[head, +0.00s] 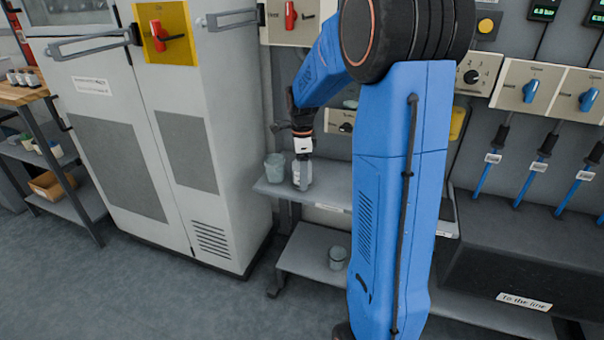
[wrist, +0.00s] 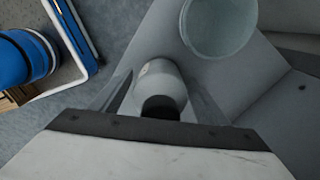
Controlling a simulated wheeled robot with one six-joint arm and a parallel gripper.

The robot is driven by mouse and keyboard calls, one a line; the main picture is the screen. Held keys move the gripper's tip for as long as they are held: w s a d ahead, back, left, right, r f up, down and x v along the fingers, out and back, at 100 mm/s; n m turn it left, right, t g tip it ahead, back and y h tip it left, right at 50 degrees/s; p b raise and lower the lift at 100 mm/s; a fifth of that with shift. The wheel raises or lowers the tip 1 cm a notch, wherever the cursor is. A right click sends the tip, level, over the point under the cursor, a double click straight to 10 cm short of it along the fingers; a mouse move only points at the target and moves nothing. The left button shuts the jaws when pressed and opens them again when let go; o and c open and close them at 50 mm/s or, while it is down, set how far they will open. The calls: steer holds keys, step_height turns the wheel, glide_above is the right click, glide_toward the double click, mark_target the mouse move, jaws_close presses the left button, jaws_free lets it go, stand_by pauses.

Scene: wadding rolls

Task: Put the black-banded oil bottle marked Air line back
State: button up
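A pale grey bottle (head: 302,175) with a dark top is upright at the shelf, below my gripper (head: 302,158). In the wrist view the bottle (wrist: 160,82) lies between the two fingers of my gripper (wrist: 159,80), its dark part toward the palm. The fingers flank it closely on both sides; whether they press on it cannot be told. I cannot read a mark on the bottle or make out its band. In the head view its base appears at the shelf surface; contact there is unclear.
A grey-green cup (head: 274,167) stands on the same shelf (head: 335,187), just left of the bottle. Another cup (head: 337,257) is on the lower shelf. A tall grey cabinet (head: 215,140) stands close on the left. Panels with blue valves (head: 530,90) and a dark trough (head: 510,255) are right.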

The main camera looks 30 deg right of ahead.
steer(key=shift+r, duration=0.1)
step_height(320, 180, up, 11)
steer(key=shift+r, duration=0.2)
steer(key=shift+s+a+r, duration=0.15)
steer(key=shift+r, duration=0.25)
steer(key=s+a+r+n+t, duration=0.1)
steer(key=s+a+n, duration=0.45)
steer(key=s, duration=0.25)
steer(key=s+a+r+n+t, duration=0.1)
steer(key=s+a+n, duration=0.45)
steer(key=s, duration=0.25)
steer(key=s+a+f+n+t, duration=0.1)
steer(key=s+a+f+n, duration=0.1)
steer(key=s+n, duration=0.4)
steer(key=s+a+f+n+t, duration=0.1)
steer(key=s+a+f+n, duration=0.1)
steer(key=s+n, duration=0.4)
steer(key=shift+s+a+f+t, duration=0.25)
steer(key=shift+s+f+t, duration=0.15)
steer(key=shift+s+f, duration=0.4)
steer(key=shift+s+r, duration=0.15)
steer(key=shift+r, duration=0.05)
